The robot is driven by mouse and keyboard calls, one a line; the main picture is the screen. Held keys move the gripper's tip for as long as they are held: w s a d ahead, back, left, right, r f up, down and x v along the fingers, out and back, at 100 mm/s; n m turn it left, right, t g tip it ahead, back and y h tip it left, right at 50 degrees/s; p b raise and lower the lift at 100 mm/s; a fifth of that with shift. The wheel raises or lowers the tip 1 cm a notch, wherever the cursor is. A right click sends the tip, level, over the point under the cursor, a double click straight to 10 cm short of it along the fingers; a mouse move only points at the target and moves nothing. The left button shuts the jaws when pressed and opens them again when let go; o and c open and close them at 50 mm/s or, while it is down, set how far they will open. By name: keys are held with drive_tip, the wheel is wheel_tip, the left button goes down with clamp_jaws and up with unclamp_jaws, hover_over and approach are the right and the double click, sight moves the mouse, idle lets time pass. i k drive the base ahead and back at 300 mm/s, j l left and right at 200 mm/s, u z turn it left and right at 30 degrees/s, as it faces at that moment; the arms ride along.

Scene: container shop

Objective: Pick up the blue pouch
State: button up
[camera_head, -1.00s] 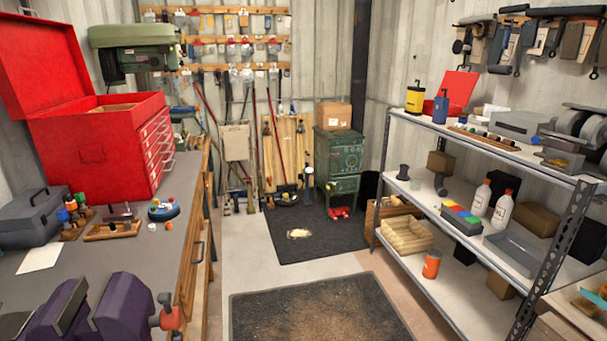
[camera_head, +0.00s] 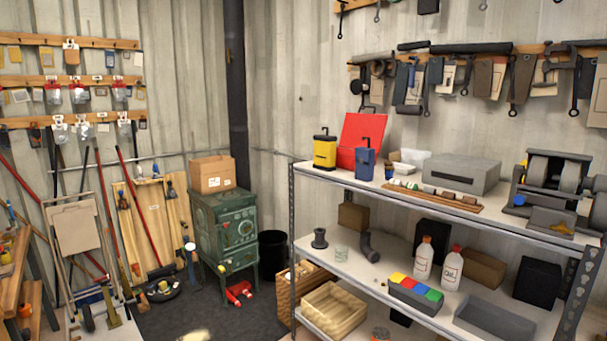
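I cannot make out a blue pouch for certain. A small dark blue flat item (camera_head: 434,71) hangs among the tools on the right wall rail; I cannot tell whether it is a pouch. A blue can-like container (camera_head: 365,163) stands on the top shelf, beside a yellow one (camera_head: 324,152). Several small clear packets with red parts (camera_head: 119,93) hang on the left wall rails. My gripper is not in view.
A metal shelf unit (camera_head: 400,193) fills the right, with bottles, a grey case (camera_head: 461,173) and a grinder (camera_head: 553,190). A green stove (camera_head: 224,227) with a cardboard box (camera_head: 211,174) stands at the back. Dark mat (camera_head: 190,310) covers open floor at lower left.

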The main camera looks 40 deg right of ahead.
sight(364, 157)
drive_tip(key=i+z, duration=0.1)
drive_tip(key=i, duration=0.7)
drive_tip(key=i+j+z, duration=0.1)
drive_tip(key=i, duration=0.75)
drive_tip(key=j, duration=0.1)
